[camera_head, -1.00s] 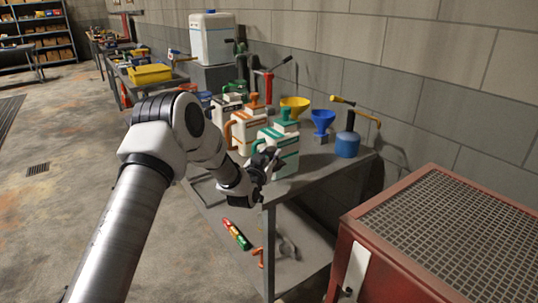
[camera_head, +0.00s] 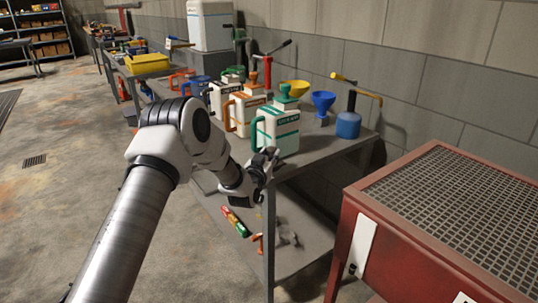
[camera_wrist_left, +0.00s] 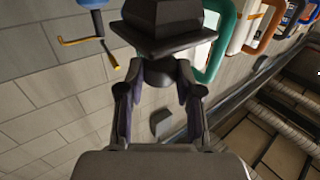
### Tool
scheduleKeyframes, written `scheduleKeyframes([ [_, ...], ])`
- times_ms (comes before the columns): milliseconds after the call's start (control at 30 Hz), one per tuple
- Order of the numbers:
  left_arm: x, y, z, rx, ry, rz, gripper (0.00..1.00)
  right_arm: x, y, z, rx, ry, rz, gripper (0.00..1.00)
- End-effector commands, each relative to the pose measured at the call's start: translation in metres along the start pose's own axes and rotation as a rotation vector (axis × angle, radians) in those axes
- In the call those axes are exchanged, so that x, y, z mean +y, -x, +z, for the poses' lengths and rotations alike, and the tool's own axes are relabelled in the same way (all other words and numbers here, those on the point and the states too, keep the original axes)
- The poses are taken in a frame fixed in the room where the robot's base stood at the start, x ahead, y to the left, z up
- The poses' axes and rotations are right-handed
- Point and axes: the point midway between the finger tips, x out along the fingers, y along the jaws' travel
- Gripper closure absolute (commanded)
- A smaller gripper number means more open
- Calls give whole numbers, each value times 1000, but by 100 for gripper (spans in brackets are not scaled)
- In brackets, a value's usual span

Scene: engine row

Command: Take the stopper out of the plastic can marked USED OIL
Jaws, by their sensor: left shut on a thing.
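My left gripper (camera_head: 266,163) is in front of the bench's near end, just below the nearest can. In the left wrist view its fingers (camera_wrist_left: 158,90) are shut on the knob of a dark stopper (camera_wrist_left: 165,30), with a wide flange and a block-like plug beyond. Several white plastic cans stand in a row on the bench: a green-handled can (camera_head: 284,135) with a green stopper (camera_head: 285,92), an orange-handled can (camera_head: 245,118) with an orange stopper (camera_head: 256,76), and a black-handled can (camera_head: 220,99) behind. The labels are too small to read surely. My right gripper is out of view.
A red cabinet with a mesh top (camera_head: 460,210) is at the right. Open floor (camera_head: 60,215) lies at the left.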

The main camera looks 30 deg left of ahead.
Motion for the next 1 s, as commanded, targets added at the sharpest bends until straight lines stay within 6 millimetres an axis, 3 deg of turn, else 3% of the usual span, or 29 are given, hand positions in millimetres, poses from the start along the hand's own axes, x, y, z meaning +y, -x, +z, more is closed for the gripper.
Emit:
scheduleKeyframes([
  [133,0,-1,10,1,0,0,100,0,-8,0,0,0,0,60],
  [467,0,-1,10,0,0,0,100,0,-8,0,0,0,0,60],
  [500,0,-1,10,0,0,0,55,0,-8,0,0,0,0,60],
  [567,0,-1,10,0,0,0,36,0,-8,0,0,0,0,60],
  [867,0,0,11,-1,0,0,36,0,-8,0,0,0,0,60],
  [1000,0,12,11,-2,1,0,36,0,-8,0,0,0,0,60],
])
